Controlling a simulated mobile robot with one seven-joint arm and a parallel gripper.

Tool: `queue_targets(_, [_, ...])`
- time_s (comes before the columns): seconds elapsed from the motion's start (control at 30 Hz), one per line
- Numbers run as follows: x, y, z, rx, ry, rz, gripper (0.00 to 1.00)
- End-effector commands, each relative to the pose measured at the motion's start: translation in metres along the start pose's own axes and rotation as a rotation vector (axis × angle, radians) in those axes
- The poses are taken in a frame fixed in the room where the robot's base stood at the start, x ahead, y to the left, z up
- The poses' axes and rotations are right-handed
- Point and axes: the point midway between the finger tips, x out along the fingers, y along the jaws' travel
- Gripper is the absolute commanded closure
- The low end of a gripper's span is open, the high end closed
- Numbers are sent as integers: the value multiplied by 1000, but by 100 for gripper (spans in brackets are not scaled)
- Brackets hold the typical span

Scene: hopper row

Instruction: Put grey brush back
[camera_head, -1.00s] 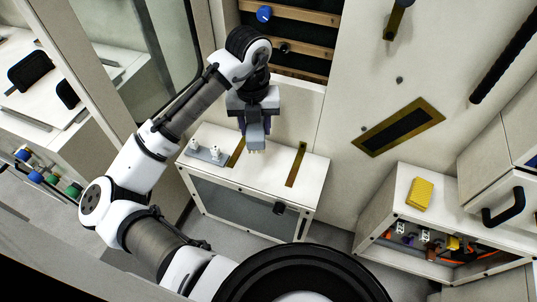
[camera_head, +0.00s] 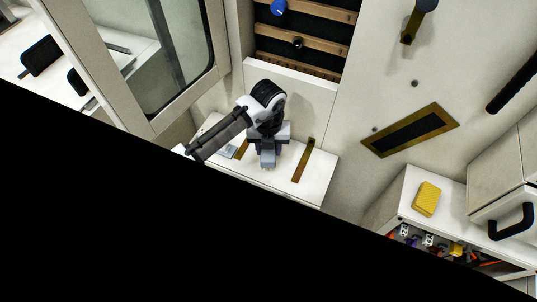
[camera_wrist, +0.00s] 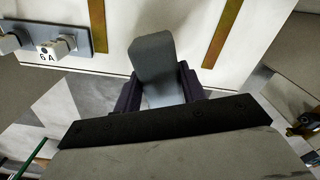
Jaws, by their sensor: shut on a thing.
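The grey brush (camera_head: 268,158) is held in my gripper (camera_head: 267,146), over the white cabinet top (camera_head: 317,180) between two brass strips. Its pale bristle end points down in the head view. I cannot tell whether it touches the top. In the wrist view my gripper (camera_wrist: 160,88) has its dark purple fingers closed on either side of the grey brush (camera_wrist: 153,55), whose blocky grey body sticks out between them. The lower part of the brush is hidden behind the fingers and the gripper body.
Brass strips (camera_head: 304,160) lie on the cabinet top. A grey plate with white fittings (camera_wrist: 62,45) stands at its left end. A yellow sponge (camera_head: 426,198) lies on another cabinet at right. Black covers the lower left of the head view.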

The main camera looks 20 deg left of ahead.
Motion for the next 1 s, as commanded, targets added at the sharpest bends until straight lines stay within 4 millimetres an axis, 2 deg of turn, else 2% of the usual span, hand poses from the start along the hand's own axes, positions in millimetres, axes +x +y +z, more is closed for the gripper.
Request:
queue_targets(0.17, [11,0,0,-1,2,-1,85])
queue_targets(0.4, [45,0,-1,-1,2,-1,85])
queue_targets(0.77, [51,0,0,0,0,0,85])
queue_targets(0.8, [51,0,0,0,0,0,57])
queue_targets(0.93, [50,0,0,0,0,0,40])
queue_targets(1.0, [50,0,0,0,0,0,38])
